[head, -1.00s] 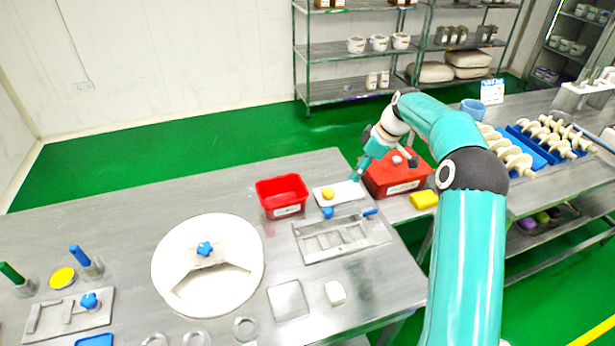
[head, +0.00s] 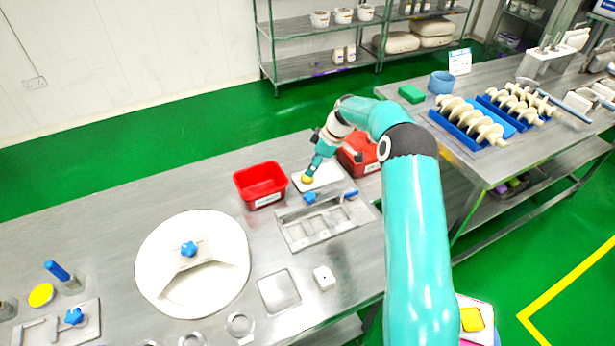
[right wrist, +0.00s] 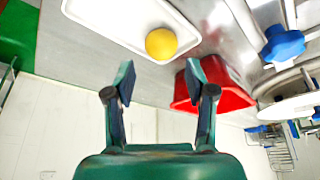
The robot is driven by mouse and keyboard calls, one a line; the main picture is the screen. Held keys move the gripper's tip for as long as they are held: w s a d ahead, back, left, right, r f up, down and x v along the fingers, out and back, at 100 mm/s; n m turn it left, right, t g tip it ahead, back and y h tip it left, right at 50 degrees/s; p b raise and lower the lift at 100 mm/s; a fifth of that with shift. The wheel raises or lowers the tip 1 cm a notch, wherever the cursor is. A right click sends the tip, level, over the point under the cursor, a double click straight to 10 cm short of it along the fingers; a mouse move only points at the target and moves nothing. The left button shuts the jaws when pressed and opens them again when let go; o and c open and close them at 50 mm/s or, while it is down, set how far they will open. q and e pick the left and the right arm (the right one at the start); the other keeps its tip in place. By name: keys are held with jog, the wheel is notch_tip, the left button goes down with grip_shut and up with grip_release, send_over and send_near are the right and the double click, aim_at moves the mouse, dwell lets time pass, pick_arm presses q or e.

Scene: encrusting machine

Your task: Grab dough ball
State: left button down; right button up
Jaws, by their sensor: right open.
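The yellow dough ball (head: 307,179) sits on a white tray (head: 330,176) at the back right of the steel table. It also shows in the right wrist view (right wrist: 161,43), lying on the tray (right wrist: 110,22). My right gripper (head: 313,168) is over the tray, close to the ball in the head view. In the right wrist view its two fingers are spread with nothing between them (right wrist: 160,84), and the ball appears beyond their tips. My left gripper is not in view.
An open red bin (head: 261,185) stands left of the tray, and a red box (head: 358,155) right of it. A metal mould with blue knobs (head: 325,225) lies in front. A round white machine part (head: 193,263) is further left. The table's back left is clear.

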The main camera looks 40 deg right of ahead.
jog(key=shift+w+a+f+p, duration=0.15)
jog(key=shift+f+p, duration=0.2)
jog(key=shift+f, duration=0.15)
jog(key=p+x, duration=0.1)
jog(key=x, duration=0.2)
jog(key=shift+f, duration=0.25)
jog(key=shift+w+a+f+p, duration=0.1)
jog(key=shift+f+p, duration=0.2)
jog(key=shift+f, duration=0.1)
jog(key=shift+c, duration=0.2)
jog(key=c, duration=0.8)
